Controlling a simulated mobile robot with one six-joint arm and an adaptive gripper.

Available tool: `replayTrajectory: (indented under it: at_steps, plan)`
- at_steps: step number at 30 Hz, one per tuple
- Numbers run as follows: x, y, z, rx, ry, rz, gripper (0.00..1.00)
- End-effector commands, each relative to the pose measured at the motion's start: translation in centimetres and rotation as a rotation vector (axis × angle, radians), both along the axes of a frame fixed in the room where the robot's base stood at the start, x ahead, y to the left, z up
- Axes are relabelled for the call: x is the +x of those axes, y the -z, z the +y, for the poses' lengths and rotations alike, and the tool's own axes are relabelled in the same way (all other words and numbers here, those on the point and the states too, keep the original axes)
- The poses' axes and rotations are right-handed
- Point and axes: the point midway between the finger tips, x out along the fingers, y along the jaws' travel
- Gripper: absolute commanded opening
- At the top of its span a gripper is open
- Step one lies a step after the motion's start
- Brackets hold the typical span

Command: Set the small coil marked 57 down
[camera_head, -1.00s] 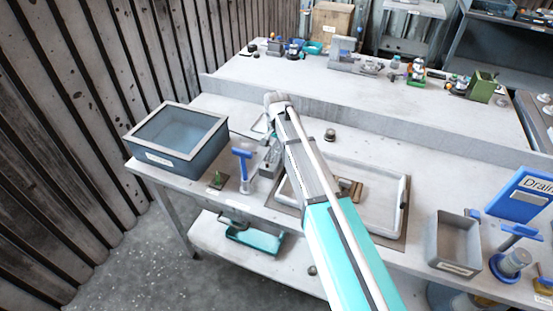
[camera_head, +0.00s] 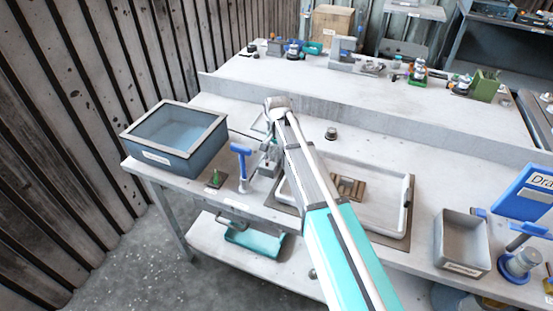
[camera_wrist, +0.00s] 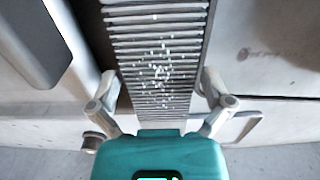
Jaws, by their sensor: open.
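My gripper (camera_wrist: 160,92) is open in the wrist view, with its two fingers apart over a grey ribbed block (camera_wrist: 155,40) speckled with white. Nothing is visibly held between the fingertips. In the head view my arm largely hides the gripper. No mark 57 can be read in any view, so I cannot tell which thing is the coil. A small dark round piece (camera_head: 331,133) stands on the bench behind the tray. A small round piece (camera_wrist: 92,142) also shows beside the left finger in the wrist view; I cannot tell whether it is the same.
A blue-grey bin (camera_head: 178,165) stands at the bench's left end, with a blue T-handled tool (camera_head: 241,165) close by. A grey open box (camera_head: 462,243) is farther right.

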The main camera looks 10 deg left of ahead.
Motion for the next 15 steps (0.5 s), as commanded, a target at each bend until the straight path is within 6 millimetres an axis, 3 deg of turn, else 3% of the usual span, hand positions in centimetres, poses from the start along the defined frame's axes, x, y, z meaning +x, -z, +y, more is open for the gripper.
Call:
replayTrajectory:
  at_steps: [6, 15]
  plan:
    - [0.00, 1.52, 0.00, 0.000, 0.000, 0.000, 1.00]
    - [0.00, 1.59, -0.01, 0.000, 0.000, 0.000, 1.00]
